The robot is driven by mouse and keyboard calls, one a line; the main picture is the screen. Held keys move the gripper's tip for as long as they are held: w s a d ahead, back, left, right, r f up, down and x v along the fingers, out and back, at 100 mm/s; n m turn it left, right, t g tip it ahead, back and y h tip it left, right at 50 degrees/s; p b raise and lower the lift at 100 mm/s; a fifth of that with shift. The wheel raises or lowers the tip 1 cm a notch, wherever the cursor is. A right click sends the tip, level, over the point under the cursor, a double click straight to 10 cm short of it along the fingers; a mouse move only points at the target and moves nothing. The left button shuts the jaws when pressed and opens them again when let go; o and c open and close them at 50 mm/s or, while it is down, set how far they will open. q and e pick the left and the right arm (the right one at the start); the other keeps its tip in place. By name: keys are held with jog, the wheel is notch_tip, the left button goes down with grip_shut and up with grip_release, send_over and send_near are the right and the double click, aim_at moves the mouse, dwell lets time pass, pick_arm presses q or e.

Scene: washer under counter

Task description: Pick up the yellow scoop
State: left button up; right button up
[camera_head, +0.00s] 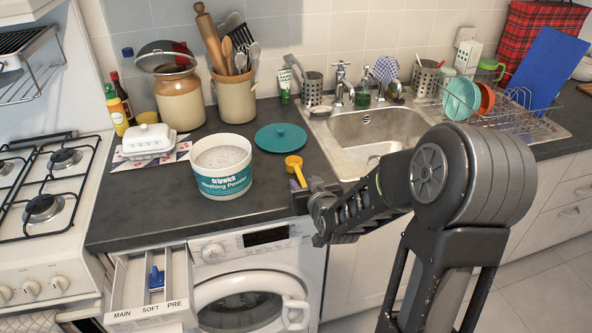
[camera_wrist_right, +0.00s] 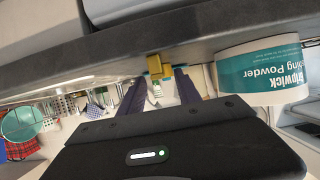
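The yellow scoop (camera_head: 294,164) is at the counter's front edge, right of the white washing powder tub (camera_head: 223,183), its handle pointing toward my right gripper (camera_head: 309,188). The fingers are around the handle, one on each side. I cannot tell whether they press on it. Whether the scoop touches the counter is also unclear. My left gripper is in neither view.
A teal lid (camera_head: 281,138) lies behind the scoop. The sink (camera_head: 370,133) is to the right. The washer's detergent drawer (camera_head: 150,291) stands open below the counter at left. A white butter dish (camera_head: 148,141) and crocks stand farther back.

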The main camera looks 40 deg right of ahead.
aim_at(303, 181)
jog(key=x, duration=0.3)
jog(key=shift+w+d+f, duration=0.1)
jog(key=shift+w+f, duration=0.05)
jog(key=shift+w, duration=0.05)
dwell(0.4)
grip_shut()
dwell(0.4)
